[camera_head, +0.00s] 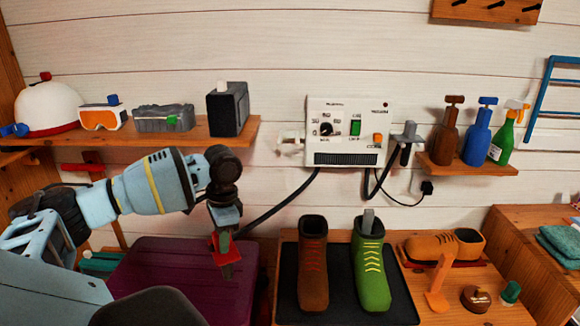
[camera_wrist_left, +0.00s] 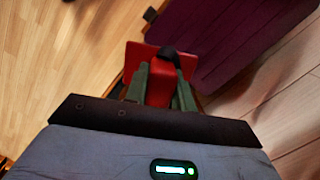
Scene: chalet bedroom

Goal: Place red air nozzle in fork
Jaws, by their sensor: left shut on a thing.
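My left gripper (camera_head: 227,262) points down over the purple surface at the lower left of the head view. It is shut on the red air nozzle (camera_head: 217,243). In the left wrist view, the red air nozzle (camera_wrist_left: 138,55) sits between the two green-grey fingers (camera_wrist_left: 160,88), with a dark piece at its top. A dark hose runs from the gripper area up to the white wall unit (camera_head: 350,107). A pale forked bracket (camera_head: 290,143) on the unit's left side looks like the fork; it appears empty and is up and right of the gripper. My right gripper is not in view.
A grey nozzle (camera_head: 406,138) hangs at the unit's right side. A shelf (camera_head: 190,138) with a helmet and goggles is above my left arm.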

